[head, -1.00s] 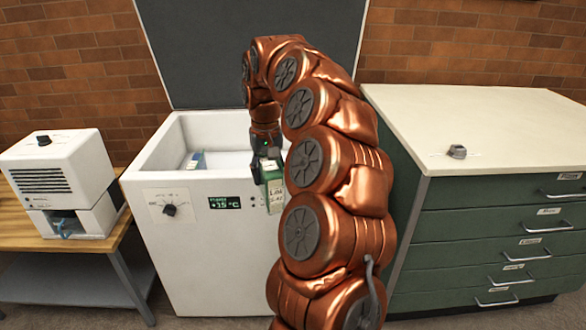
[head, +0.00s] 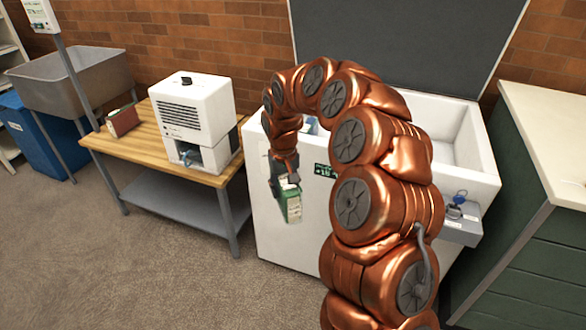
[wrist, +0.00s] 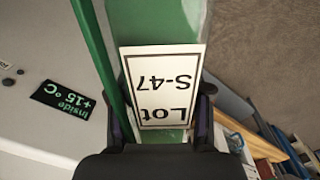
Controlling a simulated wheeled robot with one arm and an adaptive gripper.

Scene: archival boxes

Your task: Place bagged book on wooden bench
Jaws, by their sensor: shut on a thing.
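My gripper (head: 286,178) points down and is shut on a green book (head: 291,206) with a white label. The book hangs in the air in front of the white chest freezer's left front. In the wrist view the book (wrist: 158,22) fills the middle, its label reading "Lot S-47" upside down between my fingers (wrist: 162,125). I cannot make out a bag clearly. The wooden bench (head: 150,152) stands to the left of my gripper, with a grey lower shelf. A strip of its wooden top also shows in the wrist view (wrist: 262,147).
On the bench stand a white vented machine (head: 195,112) at the right and a reddish-brown book (head: 123,121) at the back left. Bare top lies in front and between them. The freezer (head: 465,160) is open. A grey sink (head: 70,78) and blue bin (head: 38,135) stand further left.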

